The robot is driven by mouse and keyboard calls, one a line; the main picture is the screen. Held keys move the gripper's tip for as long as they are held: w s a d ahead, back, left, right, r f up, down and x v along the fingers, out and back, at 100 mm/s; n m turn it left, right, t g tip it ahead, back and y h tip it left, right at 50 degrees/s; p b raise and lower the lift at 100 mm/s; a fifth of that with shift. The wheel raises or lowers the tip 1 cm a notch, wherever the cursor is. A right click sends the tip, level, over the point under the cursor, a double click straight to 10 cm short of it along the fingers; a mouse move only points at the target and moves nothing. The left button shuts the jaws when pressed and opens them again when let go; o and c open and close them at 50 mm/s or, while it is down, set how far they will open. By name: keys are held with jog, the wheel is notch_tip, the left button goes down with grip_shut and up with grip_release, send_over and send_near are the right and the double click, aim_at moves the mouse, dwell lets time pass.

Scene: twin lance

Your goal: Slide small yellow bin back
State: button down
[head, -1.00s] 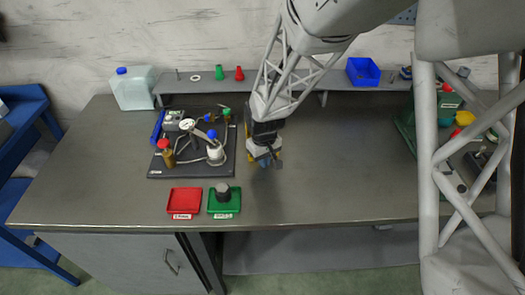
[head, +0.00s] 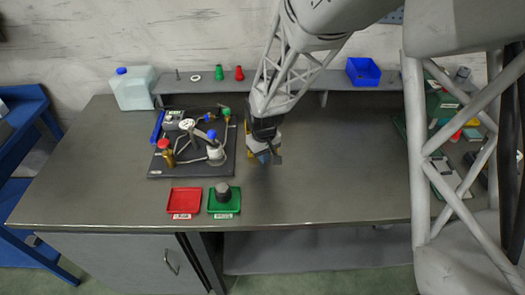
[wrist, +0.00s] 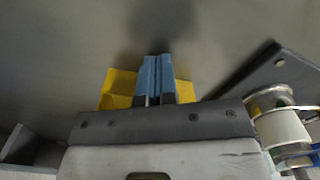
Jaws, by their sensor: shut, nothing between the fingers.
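The small yellow bin (wrist: 120,86) shows in the wrist view on both sides of my blue fingers. Its middle is hidden by the fingers and its lower part by the gripper body. In the head view my gripper hides most of it, and only a little yellow (head: 277,141) shows beside the gripper. My gripper (head: 265,158) is low over the table, right of the black apparatus plate. In the wrist view its two fingers (wrist: 156,72) are together with nothing between them. They overlap the bin; I cannot tell whether they touch it.
Red (head: 185,201) and green (head: 224,206) trays lie in front. A raised shelf (head: 300,100) with a blue bin (head: 363,71) runs behind.

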jog(key=shift+w, duration=0.15)
jog(key=shift+w, duration=0.8)
jog(key=shift+w, duration=0.15)
jog(key=shift+w, duration=0.85)
jog(key=shift+w, duration=0.2)
jog(key=shift+w+a, duration=0.1)
jog(key=shift+w, duration=0.65)
jog(key=shift+w, duration=0.2)
dwell(0.3)
jog(key=shift+w, duration=0.8)
jog(key=shift+w, duration=0.25)
